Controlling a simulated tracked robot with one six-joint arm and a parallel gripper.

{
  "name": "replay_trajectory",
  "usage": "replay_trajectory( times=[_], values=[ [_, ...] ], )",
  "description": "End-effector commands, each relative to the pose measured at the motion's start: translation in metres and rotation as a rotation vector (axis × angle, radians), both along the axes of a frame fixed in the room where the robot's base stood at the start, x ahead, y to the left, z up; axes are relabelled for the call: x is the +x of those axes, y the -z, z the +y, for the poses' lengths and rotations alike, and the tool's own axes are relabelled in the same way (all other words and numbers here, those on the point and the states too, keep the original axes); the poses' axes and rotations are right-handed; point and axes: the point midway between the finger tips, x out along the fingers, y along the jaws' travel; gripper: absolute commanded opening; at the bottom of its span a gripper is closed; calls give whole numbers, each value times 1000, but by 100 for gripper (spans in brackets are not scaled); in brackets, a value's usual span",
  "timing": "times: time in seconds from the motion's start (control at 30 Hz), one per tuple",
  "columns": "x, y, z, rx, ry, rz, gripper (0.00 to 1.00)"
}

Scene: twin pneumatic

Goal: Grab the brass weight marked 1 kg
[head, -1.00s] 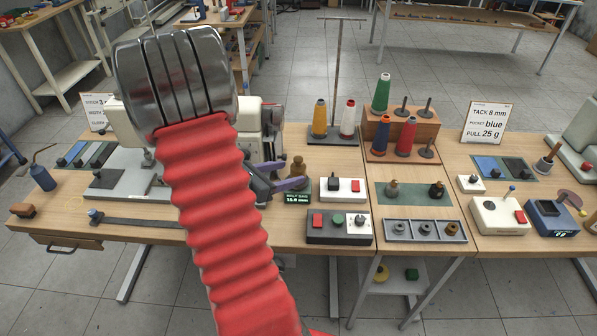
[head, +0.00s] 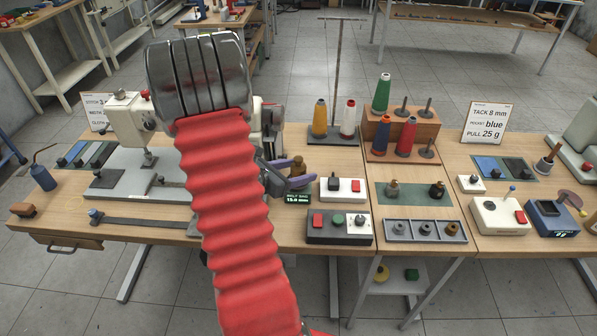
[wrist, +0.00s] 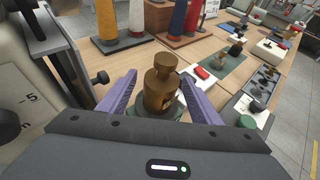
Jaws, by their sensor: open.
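A brass weight (wrist: 158,90) with a knobbed top stands upright between the two purple fingers of my gripper (wrist: 160,80) in the wrist view. Its base is partly hidden by the gripper body. A dark mark shows on its side, but I cannot read it. The fingers are spread, with the weight between them. In the head view the brass weight (head: 298,168) stands behind the small display reading 15.0 mm, partly covered by the purple fingers of my gripper (head: 287,176).
Two smaller weights stand on a green mat (head: 415,200) to the right. A white box with a red button (head: 343,189) is close by on the right. The sewing machine (head: 135,120) is on the left, and thread cones (head: 405,135) stand behind.

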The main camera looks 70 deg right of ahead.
Motion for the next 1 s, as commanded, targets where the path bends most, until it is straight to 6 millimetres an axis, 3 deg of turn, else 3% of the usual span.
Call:
replay_trajectory(
  times=[0.33, 1.0],
  values=[
    [0, 0, 0, 0, 1, 0, 57],
    [0, 0, 0, 0, 0, -1, 10]
  ],
)
